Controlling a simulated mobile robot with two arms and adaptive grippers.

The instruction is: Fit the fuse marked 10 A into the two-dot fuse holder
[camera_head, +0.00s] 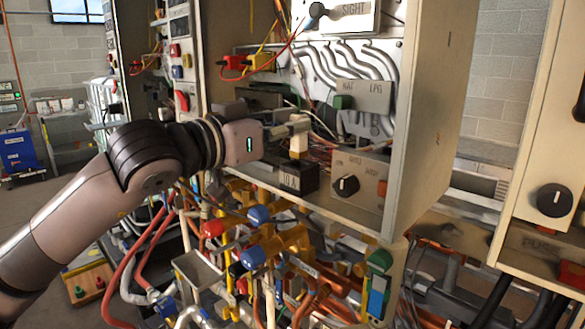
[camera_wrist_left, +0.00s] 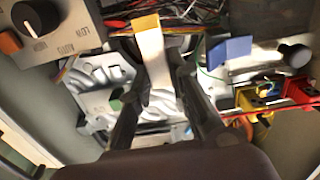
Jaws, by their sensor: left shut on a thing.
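My left gripper (camera_head: 297,127) reaches into the open heater cabinet from the left and is shut on a pale fuse (camera_head: 298,146). In the left wrist view the fuse (camera_wrist_left: 151,55) has a yellow-orange end and lies between my two dark fingers. No marking is readable on the fuse. I cannot make out a two-dot fuse holder. My right gripper is not in view.
A panel with a black knob (camera_head: 346,185) stands right of the block. The cabinet's side wall (camera_head: 425,110) closes off the right. Loose wires and bent pipes (camera_head: 365,65) lie behind. Valves, including a blue one (camera_head: 258,215), crowd below the shelf.

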